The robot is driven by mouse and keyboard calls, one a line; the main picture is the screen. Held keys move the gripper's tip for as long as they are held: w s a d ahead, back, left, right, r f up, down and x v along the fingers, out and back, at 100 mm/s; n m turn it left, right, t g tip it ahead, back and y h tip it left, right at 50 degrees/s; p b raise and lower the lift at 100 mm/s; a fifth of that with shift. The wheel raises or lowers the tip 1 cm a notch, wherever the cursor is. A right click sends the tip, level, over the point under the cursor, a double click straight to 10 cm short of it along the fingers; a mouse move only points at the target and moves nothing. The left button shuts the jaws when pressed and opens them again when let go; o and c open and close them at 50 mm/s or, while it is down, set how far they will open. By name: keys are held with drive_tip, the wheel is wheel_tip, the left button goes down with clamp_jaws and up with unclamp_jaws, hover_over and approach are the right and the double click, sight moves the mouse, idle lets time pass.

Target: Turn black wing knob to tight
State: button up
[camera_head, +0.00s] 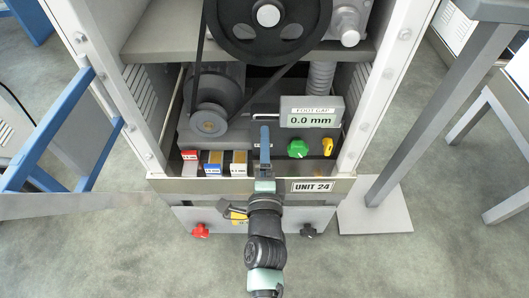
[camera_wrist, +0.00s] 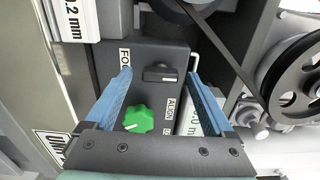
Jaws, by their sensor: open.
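In the wrist view a black wing knob (camera_wrist: 160,73) with a white pointer mark sits on a dark panel, between the tips of my gripper's (camera_wrist: 160,76) two blue fingers. The fingers are open, with a gap visible on both sides of the knob; I cannot tell their distance from the panel. In the head view my gripper (camera_head: 265,132) reaches in over the panel and hides this knob. The foot gap display (camera_head: 310,118) reads 0.0 mm. Another black knob (camera_head: 308,230) is low on the front plate.
A green knob (camera_wrist: 139,120) lies nearer the gripper's palm in the wrist view. A yellow knob (camera_head: 327,146) is right of the green one in the head view. Small labelled boxes (camera_head: 213,163) stand left. A red knob (camera_head: 200,230) is below; the belt and pulley (camera_head: 208,122) are behind.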

drive_tip(key=s+p, duration=0.2)
drive_tip(key=s, duration=1.1)
drive_tip(key=w+a+r+n+t+y+p, duration=0.1)
drive_tip(key=w+r+n+t, duration=0.15)
drive_tip(key=r, duration=0.85)
drive_tip(key=w+a+r+n+t+y, duration=0.15)
drive_tip(key=w+r+n, duration=0.25)
drive_tip(key=r, duration=0.7)
drive_tip(key=w+a+r+n+t+y+p, duration=0.1)
drive_tip(key=w+a+r+n, duration=0.2)
drive_tip(key=r, duration=0.8)
drive_tip(key=s+d+r+n+t+h+p, duration=0.1)
drive_tip(key=s+d+r+n, duration=0.2)
drive_tip(key=r, duration=0.6)
drive_tip(key=s+d+r+n+t+h, duration=0.1)
drive_tip(key=s+r+n+t, duration=0.2)
drive_tip(key=r, duration=0.6)
drive_tip(key=s+d+r+n+h+p, duration=0.1)
drive_tip(key=s+r+n+h, duration=0.15)
drive_tip(key=s+r, duration=0.45)
wheel_tip(320, 180, up, 40)
drive_tip(key=w+y+p, duration=0.1)
drive_tip(key=w+p, duration=0.1)
drive_tip(key=p, duration=3.5)
drive_tip(key=shift+w+r+p, duration=0.2)
drive_tip(key=shift+w+p, duration=0.05)
drive_tip(key=shift+p, duration=0.15)
drive_tip(key=shift+d, duration=0.1)
